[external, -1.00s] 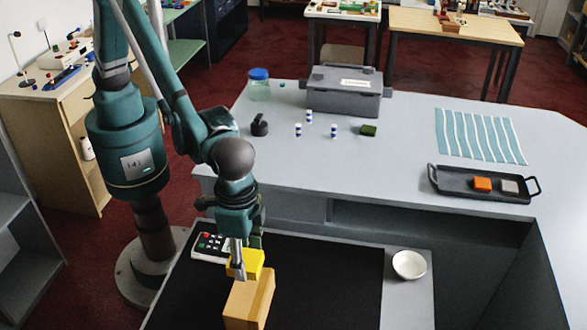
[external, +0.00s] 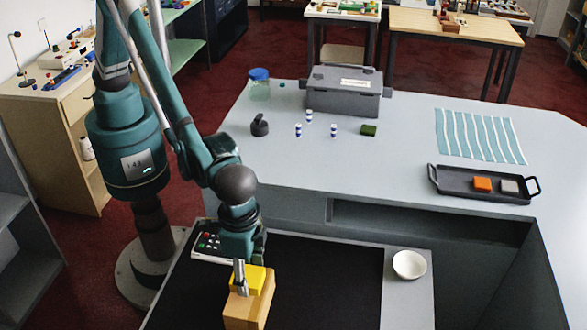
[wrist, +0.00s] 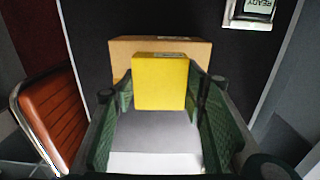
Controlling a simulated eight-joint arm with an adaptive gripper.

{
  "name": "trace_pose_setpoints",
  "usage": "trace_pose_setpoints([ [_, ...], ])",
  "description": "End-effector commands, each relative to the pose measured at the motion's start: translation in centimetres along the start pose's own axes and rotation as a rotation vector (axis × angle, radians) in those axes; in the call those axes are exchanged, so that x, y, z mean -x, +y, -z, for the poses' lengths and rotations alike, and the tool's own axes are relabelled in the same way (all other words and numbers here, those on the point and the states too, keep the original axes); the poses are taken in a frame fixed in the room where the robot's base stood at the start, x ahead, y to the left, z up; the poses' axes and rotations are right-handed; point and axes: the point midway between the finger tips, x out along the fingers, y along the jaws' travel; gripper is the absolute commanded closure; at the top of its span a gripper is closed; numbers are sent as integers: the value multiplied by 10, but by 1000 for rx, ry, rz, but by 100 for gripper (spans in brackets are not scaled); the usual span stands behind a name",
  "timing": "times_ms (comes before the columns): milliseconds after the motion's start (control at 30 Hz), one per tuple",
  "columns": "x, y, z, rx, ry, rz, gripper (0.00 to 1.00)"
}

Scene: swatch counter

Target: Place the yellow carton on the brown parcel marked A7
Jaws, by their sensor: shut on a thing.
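The yellow carton (external: 249,280) is between the two fingers of my gripper (external: 241,277), which is shut on it. In the external view the carton is at the top of the brown parcel (external: 249,309); I cannot tell whether it touches it. In the wrist view the carton (wrist: 160,82) sits between the green finger pads of my gripper (wrist: 158,110), with the parcel (wrist: 122,50) behind it. The A7 mark is not readable in either view.
The parcel stands on a black mat (external: 330,285). A dark tray (external: 455,188) with small blocks is farther off. The mat's right part is clear.

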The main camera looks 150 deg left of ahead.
Motion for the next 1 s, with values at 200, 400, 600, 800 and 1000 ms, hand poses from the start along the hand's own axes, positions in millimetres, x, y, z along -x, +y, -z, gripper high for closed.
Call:
trace_pose_setpoints([
  [200,-24,0,0,0,0,0,70],
  [400,-31,0,0,0,0,0,70],
  [600,-31,0,0,0,0,0,70],
  [800,-35,0,0,0,0,0,57],
  [1000,-34,0,0,0,0,0,43],
])
